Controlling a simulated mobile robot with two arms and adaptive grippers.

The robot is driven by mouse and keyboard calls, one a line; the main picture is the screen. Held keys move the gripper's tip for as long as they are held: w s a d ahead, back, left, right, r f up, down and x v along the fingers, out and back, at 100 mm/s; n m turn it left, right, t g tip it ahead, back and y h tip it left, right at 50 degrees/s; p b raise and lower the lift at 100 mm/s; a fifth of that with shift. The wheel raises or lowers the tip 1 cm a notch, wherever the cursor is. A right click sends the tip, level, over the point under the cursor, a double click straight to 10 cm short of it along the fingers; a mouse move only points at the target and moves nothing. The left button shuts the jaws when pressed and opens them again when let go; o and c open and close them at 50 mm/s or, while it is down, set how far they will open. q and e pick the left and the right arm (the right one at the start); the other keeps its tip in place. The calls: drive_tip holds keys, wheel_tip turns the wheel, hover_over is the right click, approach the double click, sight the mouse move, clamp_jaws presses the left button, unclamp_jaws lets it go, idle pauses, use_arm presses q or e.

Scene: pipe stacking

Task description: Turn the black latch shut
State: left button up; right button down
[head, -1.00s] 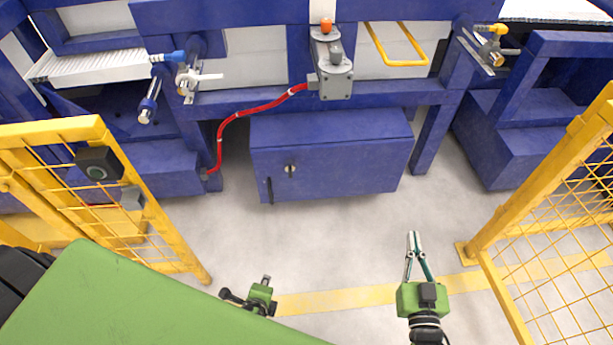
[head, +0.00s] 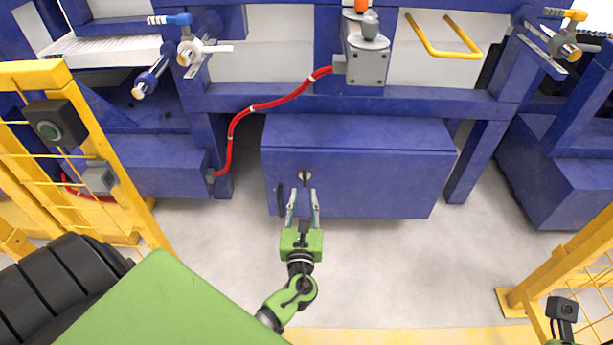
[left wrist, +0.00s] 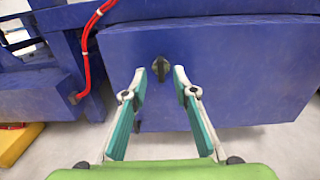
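The black latch (left wrist: 160,68) is a small dark knob on the front of a blue cabinet (left wrist: 240,75). My left gripper (head: 303,195) is open in front of the cabinet. Its teal-padded fingers point at the door. In the left wrist view the latch lies between the two fingertips, with gaps on both sides; I cannot tell how deep the fingers reach. Part of my right arm (head: 562,310) shows at the lower right edge; its fingers cannot be made out.
A red hose (head: 270,104) runs above the cabinet. Yellow fences (head: 45,75) stand at both sides. Grey floor is clear right of my left arm.

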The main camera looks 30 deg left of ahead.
sight(304, 176)
use_arm(q)
drive_tip(key=b+x, duration=0.2)
drive_tip(key=x, duration=0.7)
drive_tip(key=shift+f, duration=0.1)
drive_tip(key=shift+w+a, duration=0.15)
drive_tip(key=shift+w, duration=0.15)
clamp_jaws()
drive_tip(key=shift+s, duration=0.1)
